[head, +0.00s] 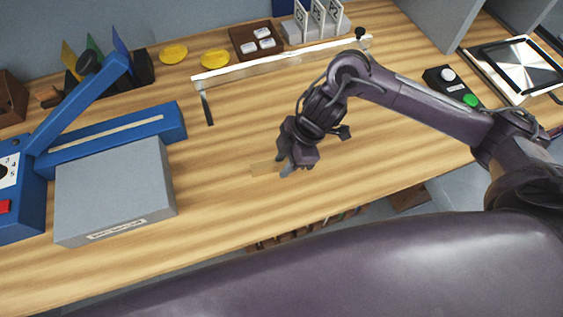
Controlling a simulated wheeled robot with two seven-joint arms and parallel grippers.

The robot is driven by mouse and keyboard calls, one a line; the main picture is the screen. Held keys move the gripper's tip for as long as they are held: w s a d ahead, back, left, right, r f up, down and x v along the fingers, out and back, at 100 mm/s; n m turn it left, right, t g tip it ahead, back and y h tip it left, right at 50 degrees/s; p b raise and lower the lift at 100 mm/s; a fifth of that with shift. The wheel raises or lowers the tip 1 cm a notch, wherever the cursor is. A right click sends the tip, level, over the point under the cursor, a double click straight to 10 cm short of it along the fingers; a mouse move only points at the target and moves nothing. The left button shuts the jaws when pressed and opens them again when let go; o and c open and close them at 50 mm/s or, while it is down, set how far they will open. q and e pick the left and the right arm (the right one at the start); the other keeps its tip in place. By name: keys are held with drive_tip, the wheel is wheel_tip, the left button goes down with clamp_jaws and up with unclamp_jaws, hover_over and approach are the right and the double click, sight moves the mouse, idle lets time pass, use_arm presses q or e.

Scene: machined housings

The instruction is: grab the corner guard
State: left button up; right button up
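My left gripper is not in view.
A grey box (115,192) and a blue machine (118,136) fill the bench's left side. A thin metal rail (280,66) stands across the back. A black control box with a green button (470,100) is at right. The bench between is mostly clear.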

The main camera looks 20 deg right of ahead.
clamp_jaws()
